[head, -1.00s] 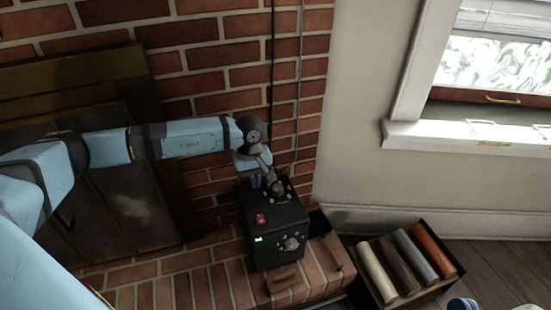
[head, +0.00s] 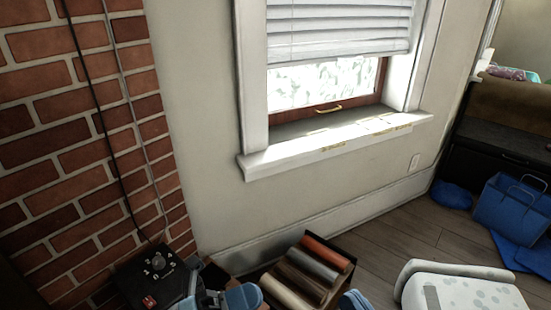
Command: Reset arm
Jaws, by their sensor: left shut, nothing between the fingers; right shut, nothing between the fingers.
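My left gripper (head: 208,298) is low in the head view, beside the right side of a black box (head: 137,274). Its dark fingers look shut with nothing between them. The blue wrist of the same arm (head: 243,297) shows just to its right, and the frame's bottom edge cuts off the rest. I cannot tell whether the gripper touches the box. A blue part of my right arm (head: 356,300) shows at the bottom edge, but its fingers do not show. The black box has a red switch and a knob on top.
A dark crate (head: 344,268) of coloured rolls stands on the floor between my arms. A brick wall (head: 90,150) with hanging cables is on the left. A windowsill (head: 330,145) juts out above. A white speckled object (head: 460,287) and blue bags (head: 512,208) are at right; wooden floor shows between.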

